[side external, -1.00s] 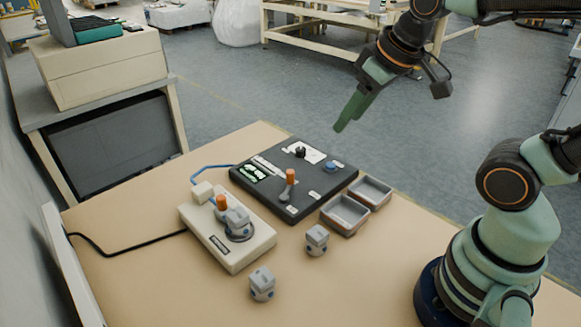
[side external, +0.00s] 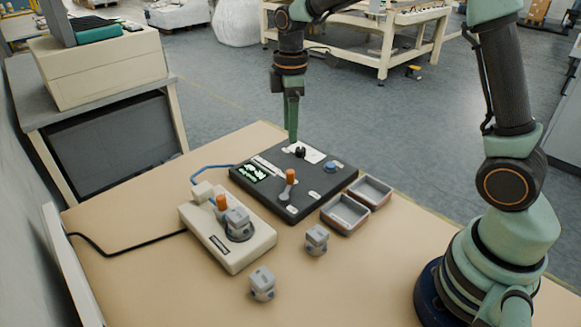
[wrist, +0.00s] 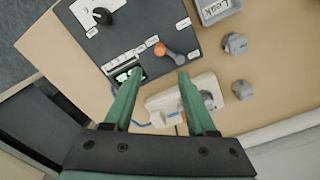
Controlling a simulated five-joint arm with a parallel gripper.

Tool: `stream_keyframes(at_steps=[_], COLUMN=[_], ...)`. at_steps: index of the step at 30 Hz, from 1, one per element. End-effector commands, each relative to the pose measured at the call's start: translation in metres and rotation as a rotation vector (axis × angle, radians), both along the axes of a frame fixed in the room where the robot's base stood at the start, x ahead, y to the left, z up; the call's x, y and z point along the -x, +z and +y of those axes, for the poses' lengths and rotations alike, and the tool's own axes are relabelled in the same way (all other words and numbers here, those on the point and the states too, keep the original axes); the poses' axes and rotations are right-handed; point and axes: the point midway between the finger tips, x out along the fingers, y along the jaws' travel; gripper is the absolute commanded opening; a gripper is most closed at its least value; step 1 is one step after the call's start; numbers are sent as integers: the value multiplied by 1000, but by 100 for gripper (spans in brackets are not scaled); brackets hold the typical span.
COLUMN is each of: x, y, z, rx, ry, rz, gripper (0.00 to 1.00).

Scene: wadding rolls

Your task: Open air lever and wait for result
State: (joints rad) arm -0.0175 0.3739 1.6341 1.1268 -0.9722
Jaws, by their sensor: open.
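A black control panel (side external: 262,198) lies on the table with an orange-tipped lever (side external: 289,180) on a grey arm near its middle; the lever also shows in the wrist view (wrist: 161,49). A beige fixture (side external: 225,250) beside it holds a grey block-shaped part (side external: 237,222) and has a second orange-tipped handle (side external: 221,202). My gripper (side external: 292,139) points down above the panel's far edge, near its black knob (side external: 300,152). In the wrist view my gripper (wrist: 156,76) has its green fingers apart with nothing between them. It touches neither lever.
Two grey trays (side external: 345,216) sit right of the panel; one has a label reading "Leak" in the wrist view. Two loose grey parts (side external: 316,240) (side external: 262,284) stand on the bare front table (side external: 180,295). A blue tube (side external: 205,168) joins fixture and panel.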

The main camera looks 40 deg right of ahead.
Motion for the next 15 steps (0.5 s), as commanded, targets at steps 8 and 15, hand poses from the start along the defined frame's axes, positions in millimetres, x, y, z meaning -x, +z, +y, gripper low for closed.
stream_keyframes(at_steps=[8, 15], x=[1, 1], y=[-32, -79], z=[0, 0], rx=[0, 0], ry=[5, 3], rz=[7, 9], gripper=[57, 57])
